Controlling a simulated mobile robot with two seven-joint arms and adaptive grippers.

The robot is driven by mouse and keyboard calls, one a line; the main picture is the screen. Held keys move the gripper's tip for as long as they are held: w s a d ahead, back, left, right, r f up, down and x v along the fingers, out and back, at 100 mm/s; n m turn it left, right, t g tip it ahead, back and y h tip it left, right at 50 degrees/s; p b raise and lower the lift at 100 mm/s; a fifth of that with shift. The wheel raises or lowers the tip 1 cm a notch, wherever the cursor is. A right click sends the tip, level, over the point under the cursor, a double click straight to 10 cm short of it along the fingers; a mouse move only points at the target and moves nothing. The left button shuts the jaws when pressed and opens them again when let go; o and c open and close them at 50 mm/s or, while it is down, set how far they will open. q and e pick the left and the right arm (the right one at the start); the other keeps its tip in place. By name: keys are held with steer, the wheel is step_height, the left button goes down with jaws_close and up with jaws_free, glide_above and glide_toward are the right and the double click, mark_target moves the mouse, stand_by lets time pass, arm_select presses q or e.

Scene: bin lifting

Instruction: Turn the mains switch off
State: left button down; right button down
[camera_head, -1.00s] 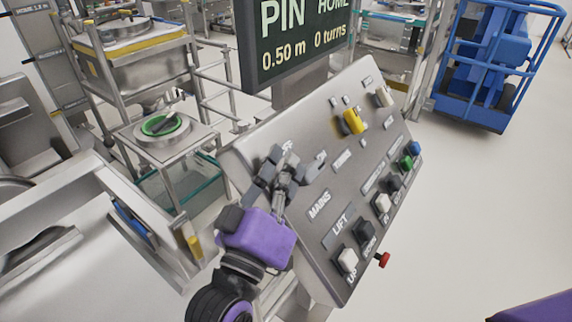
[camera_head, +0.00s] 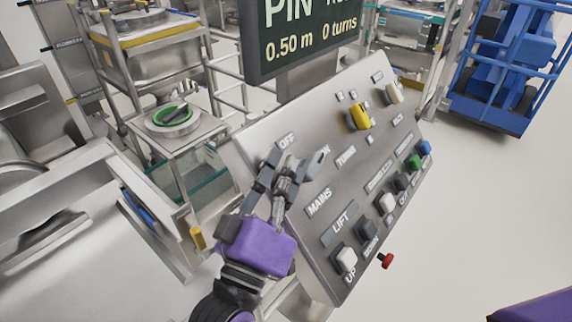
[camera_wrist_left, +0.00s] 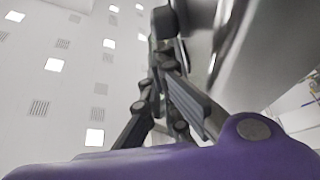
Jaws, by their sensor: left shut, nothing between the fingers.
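The tilted grey control panel (camera_head: 290,215) fills the middle of the head view. Its MAINS label (camera_head: 319,203) sits on the left part, with an OFF label (camera_head: 286,140) and an ON label (camera_head: 323,152) above it. The mains switch between these labels is hidden behind my gripper, so its position cannot be told. My left gripper (camera_head: 282,162) is shut and empty, with its fingers at the panel between OFF and ON. Contact cannot be told. In the left wrist view the gripper (camera_wrist_left: 165,45) shows beside a grey metal surface. My right gripper is not in view.
A yellow turn knob (camera_head: 359,117) stands higher on the panel. LIFT buttons, including a white one (camera_head: 345,258), line the lower right edge near a red knob (camera_head: 387,261). A display board (camera_head: 303,38) stands behind. A steel frame stands left; open floor lies right.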

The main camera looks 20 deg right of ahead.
arm_select(q)
steer(key=shift+s+d+f, duration=0.15)
steer(key=shift+s+f, duration=0.45)
steer(key=shift+f, duration=0.05)
steer(key=shift+s+f+b, duration=0.3)
steer(key=shift+f+b, duration=0.2)
steer(key=shift+d+f+n+t+y, duration=0.1)
steer(key=shift+f+n+t+y, duration=0.15)
steer(key=shift+n+t+y, duration=0.35)
steer(key=n+t, duration=0.1)
steer(key=t+y, duration=0.1)
steer(key=n+t+y+b, duration=0.1)
steer(key=shift+s+d+f+n, duration=0.2)
steer(key=shift+s+n, duration=0.05)
steer(key=shift+n, duration=0.05)
steer(key=shift+s+d, duration=0.1)
steer(key=shift+s+d+f+b, duration=0.1)
steer(key=shift+f+b, duration=0.25)
steer(key=shift+b, duration=0.15)
steer(key=shift+s+d+f, duration=0.25)
steer(key=shift+d+f, duration=0.05)
steer(key=shift+d, duration=0.2)
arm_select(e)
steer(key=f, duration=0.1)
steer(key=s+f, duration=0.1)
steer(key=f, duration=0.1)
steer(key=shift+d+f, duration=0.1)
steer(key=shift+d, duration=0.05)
